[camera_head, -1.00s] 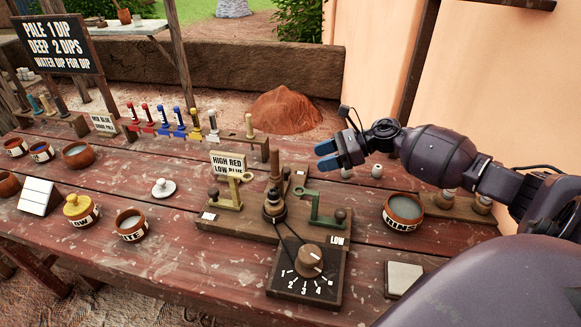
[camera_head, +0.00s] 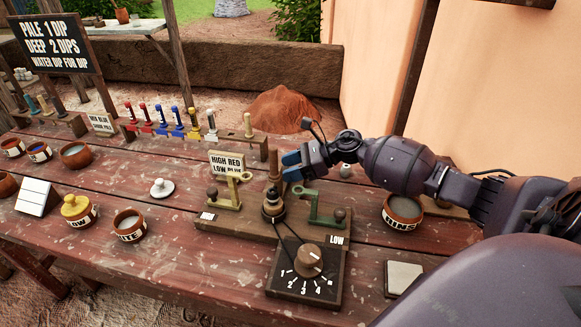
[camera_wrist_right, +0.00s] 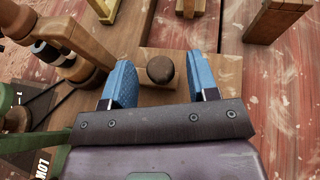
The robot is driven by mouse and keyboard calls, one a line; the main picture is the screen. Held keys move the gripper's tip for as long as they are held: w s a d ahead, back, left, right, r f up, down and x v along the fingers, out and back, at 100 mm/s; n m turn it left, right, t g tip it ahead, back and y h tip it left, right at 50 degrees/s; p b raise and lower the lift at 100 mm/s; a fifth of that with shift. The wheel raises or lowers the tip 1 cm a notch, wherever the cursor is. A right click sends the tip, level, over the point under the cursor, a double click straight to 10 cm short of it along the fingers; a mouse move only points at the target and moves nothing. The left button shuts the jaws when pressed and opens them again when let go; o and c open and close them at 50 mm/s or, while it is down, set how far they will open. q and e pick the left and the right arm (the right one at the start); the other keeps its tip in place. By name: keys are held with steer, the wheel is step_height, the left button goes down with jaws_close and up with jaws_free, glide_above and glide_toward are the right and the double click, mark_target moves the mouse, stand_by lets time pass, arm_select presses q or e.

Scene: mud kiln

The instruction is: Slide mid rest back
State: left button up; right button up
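My right gripper (camera_head: 291,166) is just behind the wooden post (camera_head: 274,168) of the stand, its blue fingers pointing left. In the right wrist view the gripper (camera_wrist_right: 160,82) is open, and a dark round knob (camera_wrist_right: 160,69) on a light wooden board sits between the fingers with gaps on both sides. This knob appears to belong to the mid rest; it is hidden behind my gripper in the head view. The yellow rest (camera_head: 232,190) stands left of the post and the green rest (camera_head: 325,210) right of it, beside a LOW label. My left gripper is not in view.
A dial box (camera_head: 308,275) stands in front of the stand. A HIGH RED sign (camera_head: 228,163) and a row of coloured pegs stand behind.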

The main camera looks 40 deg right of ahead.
steer(key=c, duration=0.9)
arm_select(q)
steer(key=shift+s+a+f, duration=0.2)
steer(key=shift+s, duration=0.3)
arm_select(e)
jaws_close()
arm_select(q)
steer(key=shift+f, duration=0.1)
arm_select(e)
steer(key=shift+w+d+f+b, duration=0.2)
steer(key=shift+w+d+b, duration=0.3)
steer(key=shift+d+b, duration=0.15)
steer(key=shift+w+d+f+b, duration=0.1)
steer(key=shift+w+d+b, duration=0.45)
steer(key=shift+d, duration=0.05)
steer(key=shift+w+d+b, duration=0.3)
steer(key=shift+w+d, duration=0.05)
steer(key=shift+d, duration=0.05)
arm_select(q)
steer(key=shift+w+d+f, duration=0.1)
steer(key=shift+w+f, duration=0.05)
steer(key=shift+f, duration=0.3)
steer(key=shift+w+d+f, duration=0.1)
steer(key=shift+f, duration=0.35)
arm_select(e)
steer(key=shift+r, duration=0.45)
steer(key=shift+d, duration=0.1)
